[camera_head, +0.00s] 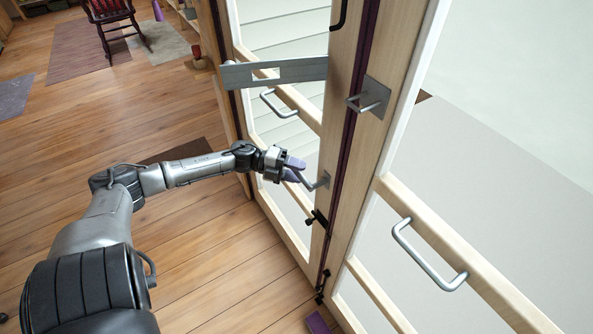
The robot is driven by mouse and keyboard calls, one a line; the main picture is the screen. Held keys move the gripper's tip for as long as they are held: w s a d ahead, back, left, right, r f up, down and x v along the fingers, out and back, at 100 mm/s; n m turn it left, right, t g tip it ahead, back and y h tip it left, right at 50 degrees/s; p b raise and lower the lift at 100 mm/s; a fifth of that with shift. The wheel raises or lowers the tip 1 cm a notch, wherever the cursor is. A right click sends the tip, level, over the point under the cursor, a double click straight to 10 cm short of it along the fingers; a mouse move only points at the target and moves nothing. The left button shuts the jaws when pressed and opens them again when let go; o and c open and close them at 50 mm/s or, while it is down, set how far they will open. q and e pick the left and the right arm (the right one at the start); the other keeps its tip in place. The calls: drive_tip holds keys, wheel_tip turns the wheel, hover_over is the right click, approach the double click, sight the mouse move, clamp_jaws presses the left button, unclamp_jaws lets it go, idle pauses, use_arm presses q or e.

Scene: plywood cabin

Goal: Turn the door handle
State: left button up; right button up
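The door handle (315,182) is a grey metal lever on a plate, fixed to the wooden stile of the glazed door (330,137). My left gripper (294,169), with purple fingers, reaches in from the left and is at the free end of the lever. The lever's tip meets the fingers, which partly hide it. I cannot tell whether the fingers are closed on the lever or only around it. The door looks shut against the neighbouring glazed panel. My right gripper is not in view.
A grey metal bar with a slot (275,73) juts across the door above the handle. Pull bars (278,104) and (428,255) and a bracket (368,97) stick out from the frames. A rocking chair (108,20) stands far back left. The wooden floor (190,235) is mostly clear.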

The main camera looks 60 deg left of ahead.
use_arm(q)
clamp_jaws()
drive_tip(key=shift+f, duration=0.1)
idle(0.3)
drive_tip(key=shift+f+n+t+h, duration=0.4)
drive_tip(key=shift+f+n, duration=0.15)
drive_tip(key=shift+n, duration=0.05)
drive_tip(key=shift+d+f+n+t+h+b, duration=0.35)
drive_tip(key=shift+f+n+t, duration=0.3)
drive_tip(key=shift+n+t, duration=0.3)
drive_tip(key=shift+d+f+n+t+h+b, duration=0.35)
drive_tip(key=shift+f+n+t, duration=0.4)
drive_tip(key=shift+n, duration=0.45)
drive_tip(key=shift+d+f+n+t+h+b, duration=0.3)
drive_tip(key=shift+f+n+t, duration=0.3)
drive_tip(key=shift+n+t, duration=0.4)
drive_tip(key=shift+n, duration=0.25)
